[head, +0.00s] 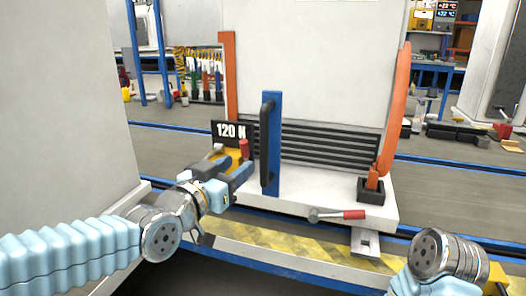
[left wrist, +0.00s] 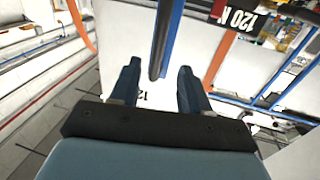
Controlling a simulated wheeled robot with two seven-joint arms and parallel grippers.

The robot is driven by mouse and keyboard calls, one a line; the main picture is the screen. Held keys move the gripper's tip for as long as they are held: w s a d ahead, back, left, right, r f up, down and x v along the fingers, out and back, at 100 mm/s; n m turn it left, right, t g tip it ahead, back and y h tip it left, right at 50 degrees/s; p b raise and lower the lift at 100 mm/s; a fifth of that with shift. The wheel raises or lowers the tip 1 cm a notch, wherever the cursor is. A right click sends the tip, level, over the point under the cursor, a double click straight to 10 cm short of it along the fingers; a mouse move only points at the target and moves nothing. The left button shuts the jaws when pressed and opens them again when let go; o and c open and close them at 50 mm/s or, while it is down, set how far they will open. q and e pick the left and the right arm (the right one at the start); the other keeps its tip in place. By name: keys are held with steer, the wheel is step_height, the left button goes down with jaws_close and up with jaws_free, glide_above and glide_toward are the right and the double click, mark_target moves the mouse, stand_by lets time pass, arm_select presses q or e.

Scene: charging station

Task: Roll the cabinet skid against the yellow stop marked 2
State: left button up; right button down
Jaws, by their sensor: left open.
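The cabinet skid's white base (head: 300,205) carries a tall pale cabinet (head: 310,60) between orange uprights. A blue post (head: 272,150) with a black vertical handle (head: 266,130) stands at its front, beside a "120 N" sign (head: 231,130). My left gripper (head: 243,165) is open, just left of the handle in the head view. In the left wrist view its fingers (left wrist: 159,78) are spread, with the handle and blue post (left wrist: 163,40) ahead of the gap; contact cannot be told. My right wrist is at the lower right; its fingers are out of frame. I cannot make out a stop marked 2.
A yellow-black striped edge (head: 290,243) runs in front of the skid. A large pale cabinet (head: 65,110) blocks the left. Blue rails (head: 450,166) cross the grey floor behind; benches stand further back.

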mark_target(262, 148)
arm_select(q)
steer(key=p+x, duration=0.1)
steer(key=x, duration=1.1)
steer(key=shift+w+d+f+p, duration=0.15)
steer(key=shift+w+p, duration=0.1)
steer(key=shift+p, duration=0.1)
steer(key=shift+c, duration=0.3)
jaws_close()
